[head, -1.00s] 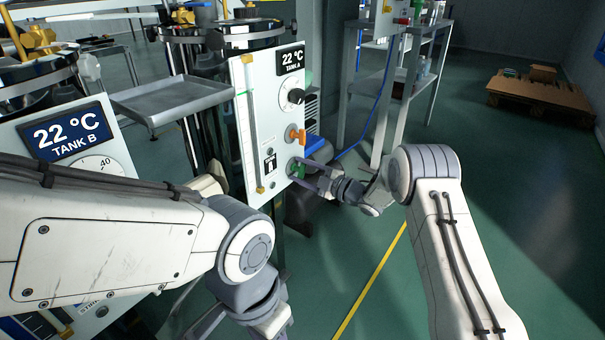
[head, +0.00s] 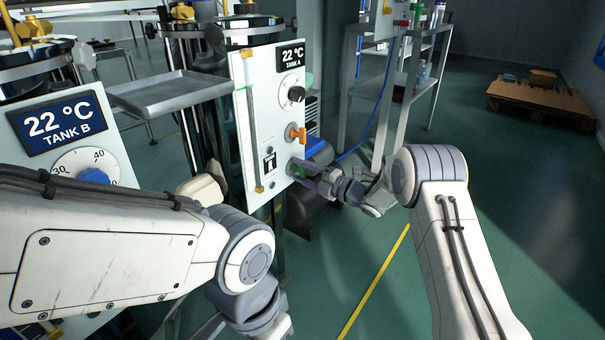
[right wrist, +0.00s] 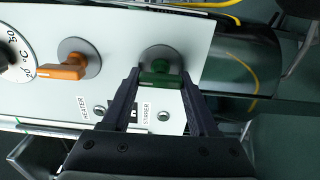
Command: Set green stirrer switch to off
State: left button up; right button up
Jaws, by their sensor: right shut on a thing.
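The green stirrer switch (head: 298,171) sits low on the white Tank A panel (head: 262,185), below an orange switch (head: 297,134). In the right wrist view the green switch (right wrist: 158,73) has a round grey base, and its label reads STIRRER. My right gripper (head: 303,168) is at the switch, its fingers shut on the green handle. In the right wrist view the fingers (right wrist: 160,80) stand on either side of the handle. Fingers partly hide the switch in the head view. My left arm crosses the lower left; its gripper is out of frame.
The orange heater switch (right wrist: 62,70) is beside the green one in the right wrist view. A black dial knob (head: 296,94) is higher on the panel. The Tank B panel (head: 75,130) and a metal tray (head: 175,92) are left.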

jog(key=shift+s+f, duration=0.1)
jog(key=shift+f, duration=0.05)
jog(key=o, duration=1.4)
jog(key=shift+d, duration=0.1)
jog(key=shift+s+d+r+p, duration=0.15)
jog(key=shift+d+r+p, duration=0.05)
jog(key=shift+d+p, duration=0.1)
jog(key=p+v, duration=0.3)
jog(key=v, duration=0.6)
jog(key=shift+s+d+f+p, duration=0.2)
jog(key=shift+s+p, duration=0.1)
jog(key=shift+p, duration=0.1)
